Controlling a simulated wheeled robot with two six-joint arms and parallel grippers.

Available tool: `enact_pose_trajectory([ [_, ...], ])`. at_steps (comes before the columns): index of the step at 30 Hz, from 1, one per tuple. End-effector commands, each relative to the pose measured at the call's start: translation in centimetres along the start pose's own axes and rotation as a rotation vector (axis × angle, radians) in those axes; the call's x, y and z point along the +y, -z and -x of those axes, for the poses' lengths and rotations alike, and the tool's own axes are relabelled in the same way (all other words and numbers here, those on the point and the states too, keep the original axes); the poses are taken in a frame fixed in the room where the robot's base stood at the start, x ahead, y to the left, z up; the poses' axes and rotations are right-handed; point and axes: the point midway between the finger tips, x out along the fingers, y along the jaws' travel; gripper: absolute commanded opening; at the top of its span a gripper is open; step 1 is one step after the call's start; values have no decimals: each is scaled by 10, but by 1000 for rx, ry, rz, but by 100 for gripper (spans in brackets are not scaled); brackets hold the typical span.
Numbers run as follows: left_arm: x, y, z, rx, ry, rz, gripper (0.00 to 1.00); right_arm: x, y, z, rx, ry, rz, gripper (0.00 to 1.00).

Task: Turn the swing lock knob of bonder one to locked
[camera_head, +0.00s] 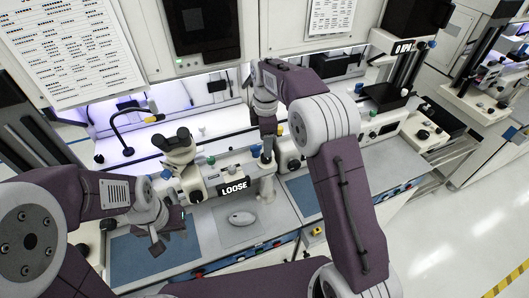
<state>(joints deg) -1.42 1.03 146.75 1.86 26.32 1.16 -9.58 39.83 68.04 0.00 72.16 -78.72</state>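A bonder (192,182) with a microscope head (178,146) stands on the bench, and a sign reading LOOSE (234,187) shows at its front. A grey post with a rounded foot (267,186) stands just right of the sign; I cannot tell for sure which part is the swing lock knob. My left gripper (169,234) is over the blue mat left of the bonder, its fingers apart and empty.
A white mouse-like object (241,218) lies on a grey pad before the sign. Blue mats (153,254) lie on the bench. Another bonder (386,122) stands to the right, partly behind my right arm. A lamp on a bent black arm (122,127) rises at the left. The right floor is clear.

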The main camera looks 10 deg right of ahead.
Motion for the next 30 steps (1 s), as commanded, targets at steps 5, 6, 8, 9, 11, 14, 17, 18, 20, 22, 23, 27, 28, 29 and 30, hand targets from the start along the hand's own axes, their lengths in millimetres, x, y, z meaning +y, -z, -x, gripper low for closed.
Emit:
enact_pose_trajectory([
  [5, 0, 2, 10, 1, 0, 0, 32, -2, -1, -37, -1, 6, -1, 57],
  [6, 0, 2, 12, 1, 0, 0, 32, -1, -1, -45, -1, 5, -1, 57],
  [8, 0, 2, 14, 1, 0, 0, 32, -1, -1, -55, -1, 4, -2, 57],
  [9, 0, 2, 16, 1, 0, 0, 32, -1, -1, -61, -1, 3, -2, 57],
  [11, 0, 2, 17, 1, 0, 0, 32, -1, -1, -68, -1, 3, -2, 57],
  [14, 0, 2, 18, 1, 0, 0, 32, -1, -1, -74, 0, 1, -2, 57],
  [17, 0, 2, 18, 1, 0, 0, 32, 0, 0, -76, 0, 0, -2, 57],
  [18, 0, 2, 17, 1, 0, 0, 32, 0, 0, -76, 0, -1, -2, 57],
  [20, 0, 2, 17, 1, 0, 0, 32, 0, 0, -76, 0, -1, -2, 57],
  [22, 0, 2, 17, 1, 0, 0, 32, 0, 0, -76, 0, -1, -2, 46],
  [23, 0, 2, 17, 1, 0, 0, 32, 0, 0, -76, 0, -1, -2, 38],
  [27, 0, 2, 17, 1, 0, 0, 32, 0, -1, -75, 0, -1, -2, 0],
  [28, 0, 2, 17, 1, 0, 0, 32, 0, -1, -75, 0, -2, -2, 0],
  [29, 0, 2, 17, 1, 0, 0, 32, 0, -1, -75, 0, -2, -2, 0],
  [30, 0, 2, 17, 1, 0, 0, 32, 0, -1, -75, 0, -2, -2, 0],
])
